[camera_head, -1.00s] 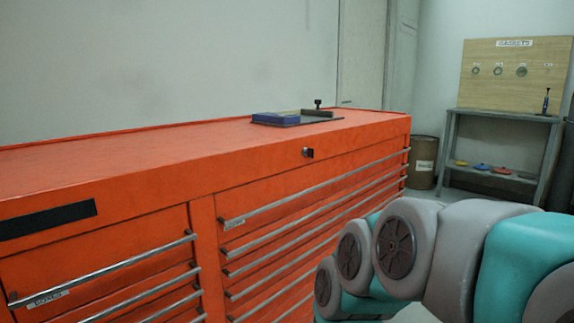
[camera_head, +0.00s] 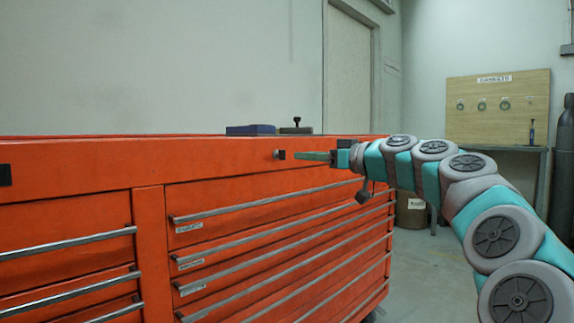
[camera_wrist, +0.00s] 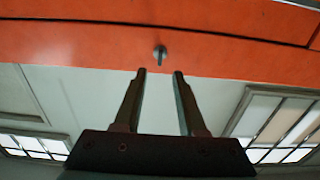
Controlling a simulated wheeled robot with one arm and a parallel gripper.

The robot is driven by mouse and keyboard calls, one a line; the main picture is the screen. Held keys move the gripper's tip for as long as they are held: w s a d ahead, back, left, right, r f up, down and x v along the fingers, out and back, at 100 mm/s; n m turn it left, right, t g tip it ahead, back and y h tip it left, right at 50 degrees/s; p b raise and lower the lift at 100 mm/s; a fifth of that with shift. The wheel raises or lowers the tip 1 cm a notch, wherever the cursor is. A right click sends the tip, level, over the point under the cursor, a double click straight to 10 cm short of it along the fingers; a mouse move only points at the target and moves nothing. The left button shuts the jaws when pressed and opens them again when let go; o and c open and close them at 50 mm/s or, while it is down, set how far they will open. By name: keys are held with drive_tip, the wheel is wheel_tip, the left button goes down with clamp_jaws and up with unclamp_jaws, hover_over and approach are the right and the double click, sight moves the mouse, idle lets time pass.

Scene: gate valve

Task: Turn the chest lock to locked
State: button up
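The chest lock (camera_head: 279,155) is a small dark and silver knob on the orange front of the tool chest (camera_head: 230,190), above the drawers. In the wrist view the lock (camera_wrist: 160,52) shows as a small metal knob with a narrow tab, just ahead of and between my fingertips. My gripper (camera_wrist: 160,72) is open, with a clear gap between its two dark fingers and nothing in it. In the head view my gripper (camera_head: 298,156) points left at the lock from the right, with a small gap visible; I cannot tell whether it touches.
A blue box (camera_head: 250,130) and a dark clamp-like object (camera_head: 296,126) sit on the chest top. Long silver drawer handles (camera_head: 265,205) stick out below the lock. A gasket board (camera_head: 498,106), a brown drum (camera_head: 411,210) and a dark cylinder (camera_head: 563,165) stand at the right.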

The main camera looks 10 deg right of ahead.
sight(285, 154)
drive_tip(key=shift+x, duration=3.85)
clamp_jaws()
